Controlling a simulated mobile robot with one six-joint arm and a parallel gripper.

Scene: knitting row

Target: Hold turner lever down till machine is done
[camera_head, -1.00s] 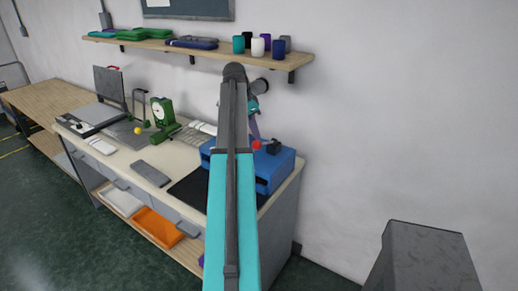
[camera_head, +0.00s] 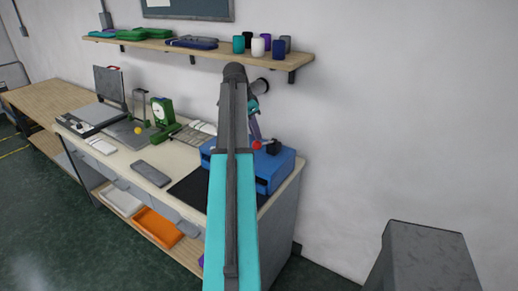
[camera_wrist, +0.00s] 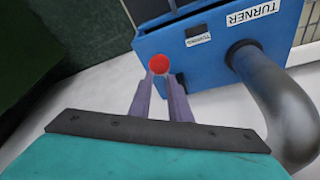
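The turner is a blue box (camera_head: 278,178) at the right end of the workbench. In the wrist view it fills the upper right, with a "TURNER" label on its blue face (camera_wrist: 202,62). The lever's red round knob (camera_head: 257,145) shows at the box's top; in the wrist view the knob (camera_wrist: 158,62) sits between my fingertips. My gripper (camera_wrist: 160,76) has two purple fingers close on either side of the knob and appears shut on it. In the head view my gripper (camera_head: 254,128) reaches down to the knob. The lever's shaft is largely hidden.
A thick grey pipe-like part (camera_wrist: 272,100) curves from the turner beside my gripper. A black mat (camera_head: 190,190) and a grey slab (camera_head: 150,173) lie on the bench. A green dial device (camera_head: 161,113) stands further left. A wall shelf (camera_head: 215,48) with yarn cones hangs above.

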